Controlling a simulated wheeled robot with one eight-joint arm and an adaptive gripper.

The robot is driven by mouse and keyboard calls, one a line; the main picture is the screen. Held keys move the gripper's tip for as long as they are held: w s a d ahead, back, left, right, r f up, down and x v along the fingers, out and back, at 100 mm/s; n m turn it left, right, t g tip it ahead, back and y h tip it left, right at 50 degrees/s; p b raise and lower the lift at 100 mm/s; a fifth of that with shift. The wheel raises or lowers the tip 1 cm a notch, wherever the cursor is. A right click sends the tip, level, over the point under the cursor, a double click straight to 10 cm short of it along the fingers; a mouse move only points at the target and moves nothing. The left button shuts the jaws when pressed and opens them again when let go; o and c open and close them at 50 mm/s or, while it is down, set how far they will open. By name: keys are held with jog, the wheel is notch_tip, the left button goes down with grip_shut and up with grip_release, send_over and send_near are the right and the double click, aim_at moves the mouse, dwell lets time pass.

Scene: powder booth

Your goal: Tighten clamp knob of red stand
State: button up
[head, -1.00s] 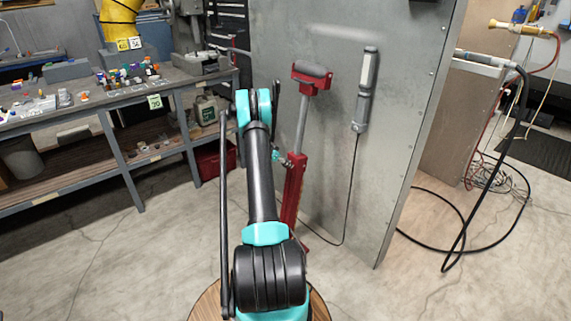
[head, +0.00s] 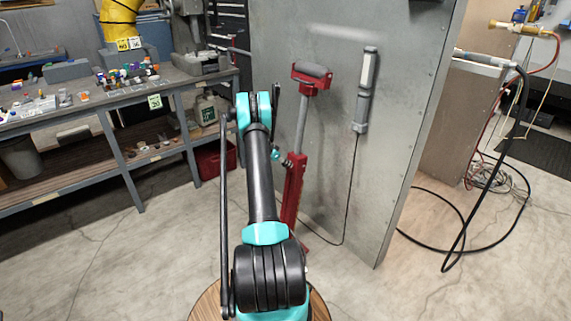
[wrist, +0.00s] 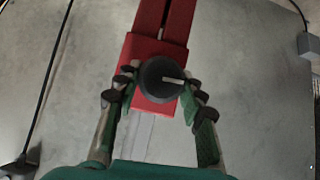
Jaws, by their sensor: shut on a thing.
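The red stand (head: 295,185) stands upright in front of the grey metal panel in the head view, with a grey post and a padded red head on top. In the wrist view its red body (wrist: 160,45) comes down from the top. The clamp knob (wrist: 162,78) is round and black with a white line pointing right. My gripper (wrist: 161,92) has a finger on each side of the knob and is shut on it. In the head view my arm hides much of the gripper, and the knob is too small to make out.
A grey metal panel (head: 340,150) stands close behind the stand. A lamp-like tube (head: 366,90) with a hanging cord is fixed to it. A workbench (head: 100,95) with small parts is at left. Black hose (head: 465,225) lies on the floor at right.

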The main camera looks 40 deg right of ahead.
jog(key=o, duration=1.2)
jog(key=shift+c, duration=0.2)
jog(key=shift+a+r, duration=0.1)
jog(key=v, duration=1.1)
jog(key=shift+w+a+r, duration=0.2)
jog(key=shift+a+r, duration=0.05)
jog(key=shift+a, duration=0.05)
